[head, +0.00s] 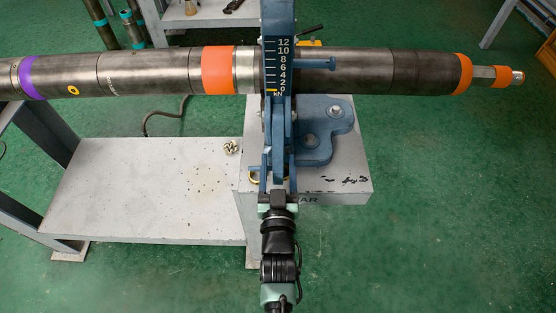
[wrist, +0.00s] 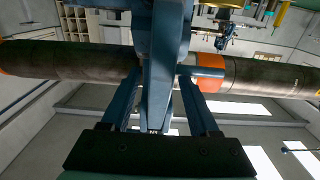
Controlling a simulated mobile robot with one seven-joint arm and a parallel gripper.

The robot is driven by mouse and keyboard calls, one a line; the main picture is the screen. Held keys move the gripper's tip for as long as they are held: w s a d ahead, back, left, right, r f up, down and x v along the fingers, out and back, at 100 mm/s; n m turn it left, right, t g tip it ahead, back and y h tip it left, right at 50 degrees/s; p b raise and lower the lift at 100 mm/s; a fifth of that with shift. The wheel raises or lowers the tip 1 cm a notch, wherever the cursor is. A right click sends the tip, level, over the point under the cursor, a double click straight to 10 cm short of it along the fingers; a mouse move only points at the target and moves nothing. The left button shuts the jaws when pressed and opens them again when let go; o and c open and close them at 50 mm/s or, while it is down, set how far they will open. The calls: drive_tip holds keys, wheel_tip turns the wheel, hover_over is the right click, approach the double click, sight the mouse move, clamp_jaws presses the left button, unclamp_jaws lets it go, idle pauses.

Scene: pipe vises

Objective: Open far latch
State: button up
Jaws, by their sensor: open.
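A blue pipe vise (head: 278,110) with a kN scale on its upright stands around a long dark pipe (head: 150,72). A short blue rod (head: 316,63) sticks out to the right of the upright, in front of the pipe. I cannot tell which part is the far latch; it may be hidden behind the upright. My gripper (head: 277,176) is open at the lower front of the vise. In the wrist view, its two fingers (wrist: 163,85) reach up on both sides of a blue vise bar (wrist: 165,55). I cannot tell whether they touch it.
The vise's blue base plate (head: 328,128) sits on a grey block (head: 352,190). A grey bench (head: 140,190) lies to the left, with a small metal part (head: 231,147) on it. Green floor (head: 450,220) is clear at the right.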

drive_tip(key=shift+w, duration=0.55)
clamp_jaws()
idle(1.1)
